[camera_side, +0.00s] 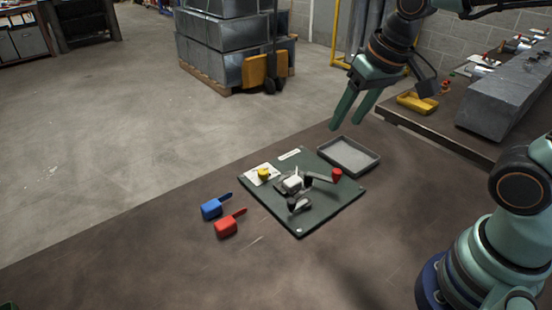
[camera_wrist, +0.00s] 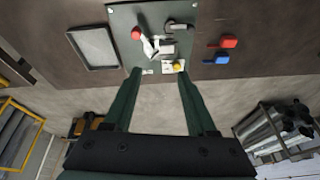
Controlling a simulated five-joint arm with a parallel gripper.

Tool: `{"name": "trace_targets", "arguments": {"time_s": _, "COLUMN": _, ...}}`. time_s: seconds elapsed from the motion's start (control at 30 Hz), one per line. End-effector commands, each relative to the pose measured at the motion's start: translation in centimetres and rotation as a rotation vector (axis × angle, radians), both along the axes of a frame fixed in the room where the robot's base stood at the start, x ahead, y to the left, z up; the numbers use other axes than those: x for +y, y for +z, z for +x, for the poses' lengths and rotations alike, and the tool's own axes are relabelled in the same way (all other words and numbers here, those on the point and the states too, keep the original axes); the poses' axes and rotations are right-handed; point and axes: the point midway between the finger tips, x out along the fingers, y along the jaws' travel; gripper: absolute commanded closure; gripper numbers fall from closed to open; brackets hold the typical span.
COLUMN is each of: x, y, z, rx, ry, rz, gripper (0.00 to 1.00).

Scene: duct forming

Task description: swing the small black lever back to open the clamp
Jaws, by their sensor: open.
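A dark green board (camera_side: 335,206) lies on the brown table and carries a small clamp (camera_side: 292,184) with a pale metal body. A small lever with a black end (camera_side: 292,203) sits on the board's near side; in the wrist view a dark, short lever (camera_wrist: 182,27) shows near the board's top right. A longer grey arm with a red knob (camera_side: 337,173) reaches to the right. A yellow knob (camera_side: 264,174) is at the board's left. My gripper (camera_side: 346,125) is open and empty, well above and behind the board, touching nothing. It also shows in the wrist view (camera_wrist: 158,73).
A blue scoop-like piece (camera_side: 212,208) and a red one (camera_side: 228,225) lie left of the board. A grey shallow tray (camera_side: 350,167) lies at its back right. A side bench (camera_side: 445,123) holds a metal duct (camera_side: 505,100). The table's front left is clear.

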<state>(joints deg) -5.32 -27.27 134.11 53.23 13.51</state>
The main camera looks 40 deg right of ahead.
Motion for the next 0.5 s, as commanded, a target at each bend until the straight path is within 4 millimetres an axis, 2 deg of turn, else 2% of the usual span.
{"name": "trace_targets", "arguments": {"time_s": 0.3, "x": 5.4, "y": -4.4, "z": 3.6, "rx": 0.228, "ry": -0.200, "rz": 0.046, "gripper": 0.43}}
{"name": "trace_targets", "arguments": {"time_s": 0.5, "x": 7.5, "y": -6.6, "z": 4.4, "rx": 0.303, "ry": -0.287, "rz": 0.040, "gripper": 0.43}}
